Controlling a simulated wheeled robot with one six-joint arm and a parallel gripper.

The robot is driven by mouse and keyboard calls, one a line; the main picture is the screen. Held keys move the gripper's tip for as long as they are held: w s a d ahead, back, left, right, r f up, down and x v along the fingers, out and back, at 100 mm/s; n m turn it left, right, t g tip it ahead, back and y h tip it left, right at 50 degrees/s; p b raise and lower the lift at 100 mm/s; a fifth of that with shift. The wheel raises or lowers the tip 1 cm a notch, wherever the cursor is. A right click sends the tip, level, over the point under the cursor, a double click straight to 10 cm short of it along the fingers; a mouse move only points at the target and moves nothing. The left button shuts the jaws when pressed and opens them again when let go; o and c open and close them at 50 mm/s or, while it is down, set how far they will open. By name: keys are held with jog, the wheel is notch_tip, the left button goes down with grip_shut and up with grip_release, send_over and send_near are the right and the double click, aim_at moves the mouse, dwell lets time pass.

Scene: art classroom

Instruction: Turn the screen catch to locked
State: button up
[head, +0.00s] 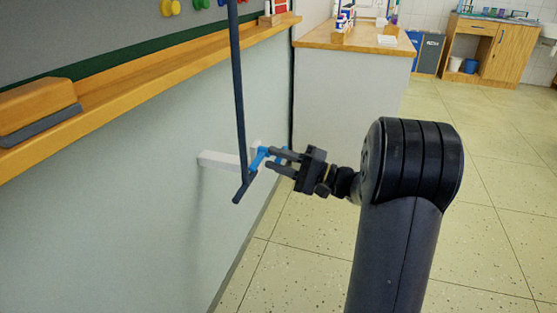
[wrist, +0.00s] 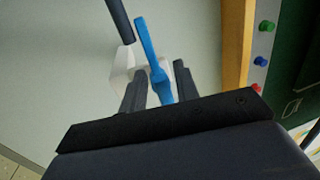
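The screen catch is a blue lever (head: 258,158) at a white bracket (head: 217,159) low on the pale wall, next to a dark upright rod (head: 240,90). In the wrist view the blue lever (wrist: 147,45) stands out between my fingers, with the white bracket (wrist: 122,72) behind it. My gripper (head: 272,158) is at the lever, its two fingers on either side of it. In the wrist view my gripper (wrist: 159,72) looks open, with narrow gaps between the fingers and the lever. Any light contact is too small to tell.
A wooden ledge (head: 150,88) with an eraser block (head: 37,105) runs along the board above the catch. A wooden-topped counter (head: 355,40) stands beyond. The tiled floor (head: 490,200) to the right is clear.

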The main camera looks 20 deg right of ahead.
jog(key=p+v, duration=0.3)
jog(key=v, duration=0.7)
jog(key=shift+s+d+f, duration=0.1)
jog(key=shift+s+d, duration=0.15)
jog(key=shift+d, duration=0.05)
jog(key=b+x, duration=0.3)
jog(key=x, duration=0.8)
jog(key=shift+s+d, duration=0.1)
jog(key=shift+d, duration=0.05)
